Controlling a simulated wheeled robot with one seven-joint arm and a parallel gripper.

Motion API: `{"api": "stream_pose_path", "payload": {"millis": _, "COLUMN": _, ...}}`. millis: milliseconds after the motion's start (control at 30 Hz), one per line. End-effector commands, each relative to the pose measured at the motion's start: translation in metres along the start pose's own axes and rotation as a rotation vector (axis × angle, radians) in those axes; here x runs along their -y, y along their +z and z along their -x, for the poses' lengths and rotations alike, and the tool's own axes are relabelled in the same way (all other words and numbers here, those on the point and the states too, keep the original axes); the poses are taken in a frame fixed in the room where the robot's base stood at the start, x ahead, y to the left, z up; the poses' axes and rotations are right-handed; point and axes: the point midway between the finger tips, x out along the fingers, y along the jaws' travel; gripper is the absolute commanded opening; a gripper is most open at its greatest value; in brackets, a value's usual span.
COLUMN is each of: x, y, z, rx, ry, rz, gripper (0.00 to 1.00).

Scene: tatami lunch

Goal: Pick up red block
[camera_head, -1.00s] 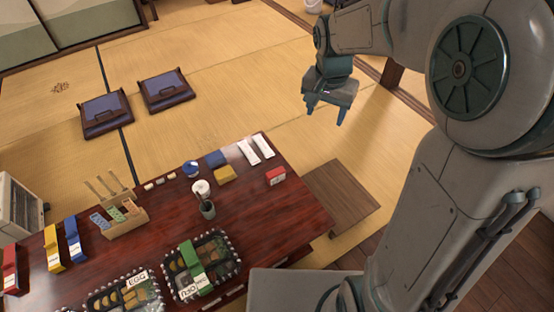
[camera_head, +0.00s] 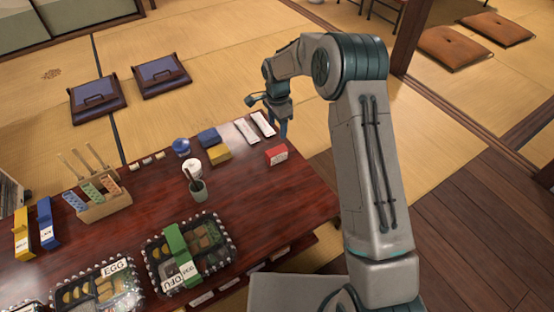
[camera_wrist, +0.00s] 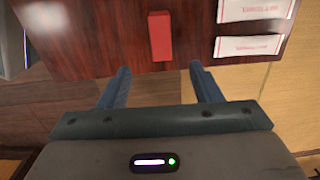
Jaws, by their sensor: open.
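The red block (camera_head: 277,155) sits on the dark red wooden table (camera_head: 262,183) near its right end, with a pale side facing the head camera. In the wrist view the red block (camera_wrist: 160,36) lies beyond the fingertips, roughly centred between them and apart from them. My gripper (camera_head: 281,130) is just above and behind the block in the head view, pointing down. In the wrist view my gripper (camera_wrist: 158,70) has its two blue fingers spread, with nothing between them.
Two white packets (camera_head: 254,127) lie close to the block. Yellow (camera_head: 219,153) and blue (camera_head: 209,138) blocks, a cup with sticks (camera_head: 197,190) and bento boxes (camera_head: 192,250) stand farther left. The table edge is near the block; tatami floor lies beyond.

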Motion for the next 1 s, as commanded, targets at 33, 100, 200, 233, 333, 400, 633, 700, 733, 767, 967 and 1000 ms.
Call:
{"api": "stream_pose_path", "payload": {"millis": 33, "x": 0.000, "y": 0.000, "z": -0.010, "rx": 0.002, "ry": 0.003, "rz": -0.003, "gripper": 0.58}}
{"api": "stream_pose_path", "payload": {"millis": 100, "x": 0.000, "y": 0.001, "z": -0.023, "rx": 0.003, "ry": 0.004, "rz": -0.003, "gripper": 0.58}}
{"api": "stream_pose_path", "payload": {"millis": 200, "x": -0.001, "y": 0.001, "z": -0.045, "rx": 0.002, "ry": 0.005, "rz": -0.001, "gripper": 0.58}}
{"api": "stream_pose_path", "payload": {"millis": 233, "x": -0.001, "y": 0.001, "z": -0.050, "rx": 0.002, "ry": 0.004, "rz": -0.002, "gripper": 0.58}}
{"api": "stream_pose_path", "payload": {"millis": 333, "x": -0.001, "y": 0.000, "z": -0.068, "rx": 0.002, "ry": 0.004, "rz": -0.002, "gripper": 0.58}}
{"api": "stream_pose_path", "payload": {"millis": 400, "x": 0.000, "y": 0.000, "z": -0.076, "rx": 0.001, "ry": 0.003, "rz": -0.002, "gripper": 0.58}}
{"api": "stream_pose_path", "payload": {"millis": 633, "x": 0.000, "y": 0.001, "z": -0.088, "rx": 0.001, "ry": 0.001, "rz": -0.001, "gripper": 0.58}}
{"api": "stream_pose_path", "payload": {"millis": 700, "x": 0.000, "y": 0.001, "z": -0.094, "rx": 0.001, "ry": 0.002, "rz": 0.000, "gripper": 0.58}}
{"api": "stream_pose_path", "payload": {"millis": 733, "x": 0.000, "y": 0.001, "z": -0.098, "rx": 0.001, "ry": 0.002, "rz": -0.001, "gripper": 0.58}}
{"api": "stream_pose_path", "payload": {"millis": 767, "x": 0.001, "y": 0.001, "z": -0.102, "rx": 0.002, "ry": 0.002, "rz": -0.002, "gripper": 0.58}}
{"api": "stream_pose_path", "payload": {"millis": 967, "x": 0.001, "y": 0.001, "z": -0.131, "rx": 0.002, "ry": 0.003, "rz": -0.001, "gripper": 0.58}}
{"api": "stream_pose_path", "payload": {"millis": 1000, "x": 0.001, "y": 0.001, "z": -0.134, "rx": 0.001, "ry": 0.002, "rz": -0.001, "gripper": 0.58}}
